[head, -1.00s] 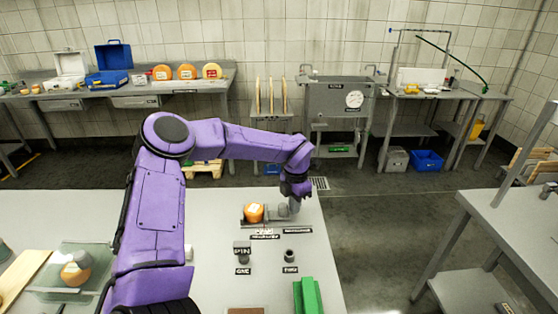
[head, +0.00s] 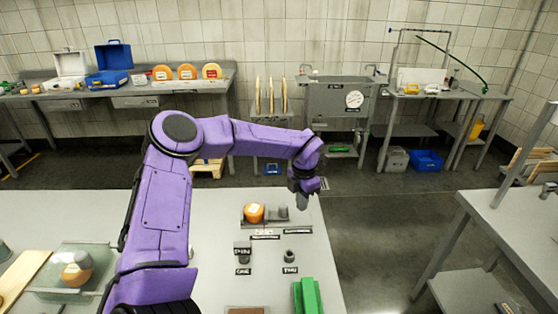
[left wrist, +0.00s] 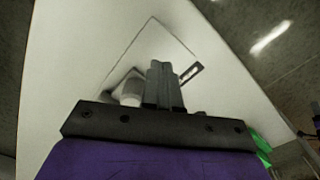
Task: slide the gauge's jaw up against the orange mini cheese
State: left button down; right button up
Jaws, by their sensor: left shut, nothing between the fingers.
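The orange mini cheese (head: 253,213) with a pale label sits at the left of the grey gauge (head: 268,222) on the table. A grey upright piece, seemingly the gauge's jaw (head: 283,212), stands to the right of the cheese, with a short gap between them. My left gripper (head: 303,192) is shut and empty, pointing down just right of and behind that piece. In the left wrist view the closed fingers (left wrist: 163,86) show over the pale tabletop, with a blurred grey round piece (left wrist: 128,92) beside them. My right gripper is out of view.
Small black labels and grey posts (head: 289,255) stand in front of the gauge. A green block (head: 307,296) lies at the table's front right. A glass-like tray (head: 60,285) with a cheese is at the left. The table's right edge is close to my gripper.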

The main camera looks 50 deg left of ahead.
pick_arm(q)
notch_tip(320, 180, up, 7)
jog(key=p, duration=0.4)
jog(key=shift+f+p, duration=0.15)
jog(key=shift+p, duration=0.25)
